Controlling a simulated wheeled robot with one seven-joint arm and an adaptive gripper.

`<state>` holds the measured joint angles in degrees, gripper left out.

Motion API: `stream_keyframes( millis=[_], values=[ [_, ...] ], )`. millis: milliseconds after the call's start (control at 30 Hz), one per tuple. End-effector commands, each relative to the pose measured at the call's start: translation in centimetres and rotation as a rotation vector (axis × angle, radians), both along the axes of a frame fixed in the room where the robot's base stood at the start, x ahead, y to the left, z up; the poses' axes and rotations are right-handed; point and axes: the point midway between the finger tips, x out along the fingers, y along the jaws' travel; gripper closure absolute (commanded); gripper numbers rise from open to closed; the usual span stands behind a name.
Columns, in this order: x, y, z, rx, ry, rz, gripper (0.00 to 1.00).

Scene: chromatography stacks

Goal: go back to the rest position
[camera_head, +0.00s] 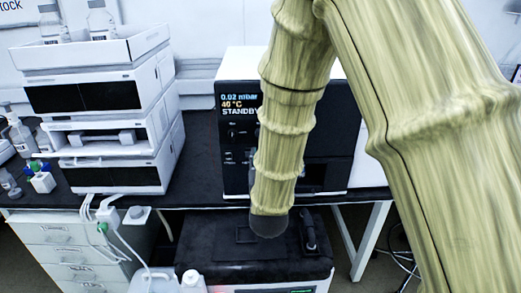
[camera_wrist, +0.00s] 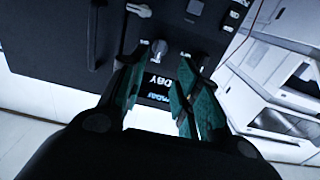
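My gripper (camera_wrist: 157,72) shows in the wrist view with its two teal-padded fingers spread apart. The gap between them is empty, and the display of the black instrument shows through it. In the head view my own arm, with a bamboo-like surface, comes down from the top right in front of the instrument, and my gripper is hidden behind it. The black instrument (camera_head: 232,160) stands on the bench with its screen reading 0.02 mbar, 40 °C and STANDBY. In the wrist view its front panel (camera_wrist: 65,30) appears upside down, with knobs beyond my fingertips. I cannot tell whether they touch it.
A stack of white modules (camera_head: 115,130) with bottles in its top tray stands at the left. A low black-topped unit (camera_head: 200,250) sits below, with a dark block on it. White drawers (camera_head: 75,245) are at the lower left. Cables hang beside them. Floor shows at the right.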

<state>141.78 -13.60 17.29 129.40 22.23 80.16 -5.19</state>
Motion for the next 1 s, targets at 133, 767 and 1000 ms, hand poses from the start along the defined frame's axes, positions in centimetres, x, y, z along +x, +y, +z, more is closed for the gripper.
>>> stream_keyframes(
  millis=[133, 767, 1000],
  values=[
    [-0.5, -1.2, -3.5, 0.000, 0.080, 0.000, 0.68],
    [-16.8, -11.4, -33.0, 0.014, 0.865, -0.006, 0.68],
    [-27.8, -14.9, -40.8, 0.028, 1.175, -0.018, 0.68]
  ],
)
